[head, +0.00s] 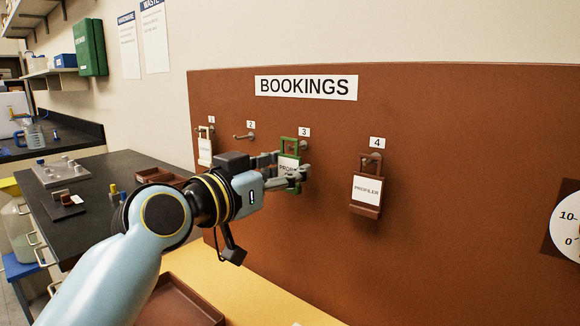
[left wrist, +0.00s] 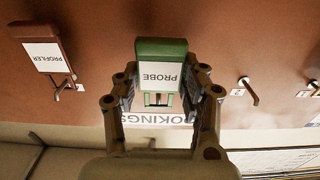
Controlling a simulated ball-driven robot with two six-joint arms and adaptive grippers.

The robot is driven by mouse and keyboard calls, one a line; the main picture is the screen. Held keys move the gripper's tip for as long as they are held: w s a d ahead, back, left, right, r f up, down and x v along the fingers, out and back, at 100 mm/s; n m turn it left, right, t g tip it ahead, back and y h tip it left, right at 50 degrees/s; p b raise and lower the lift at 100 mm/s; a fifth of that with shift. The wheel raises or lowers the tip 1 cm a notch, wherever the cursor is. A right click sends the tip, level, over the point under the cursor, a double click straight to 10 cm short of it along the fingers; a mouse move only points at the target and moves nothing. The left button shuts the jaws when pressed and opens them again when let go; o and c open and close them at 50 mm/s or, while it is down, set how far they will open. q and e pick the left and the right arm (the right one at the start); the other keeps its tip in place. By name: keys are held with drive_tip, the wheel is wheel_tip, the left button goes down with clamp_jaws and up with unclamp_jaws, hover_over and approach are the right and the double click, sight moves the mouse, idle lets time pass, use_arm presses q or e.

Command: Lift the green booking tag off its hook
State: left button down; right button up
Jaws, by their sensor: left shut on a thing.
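The green booking tag (head: 289,146) is at hook 3 on the brown bookings board. Its white label is partly covered by my fingers in the head view. In the left wrist view the green tag (left wrist: 161,46) appears upside down, and its label reads PROBE. My left gripper (head: 285,173) is shut on the tag, with one finger on each side of its body; the left gripper (left wrist: 162,90) also shows in the wrist view. The peg of hook 3 (head: 308,141) shows beside the tag's loop. I cannot tell whether the loop is still around it. My right gripper is not in view.
Hook 2 (head: 243,136) is bare. A brown tray (head: 180,305) lies below on the yellow surface, and a dial (head: 567,226) is at the far right. The board between hook 4 and the dial is clear.

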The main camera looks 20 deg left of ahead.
use_arm(q)
drive_tip(key=v, duration=0.6)
drive_tip(key=shift+s+p, duration=0.2)
drive_tip(key=shift+p, duration=0.2)
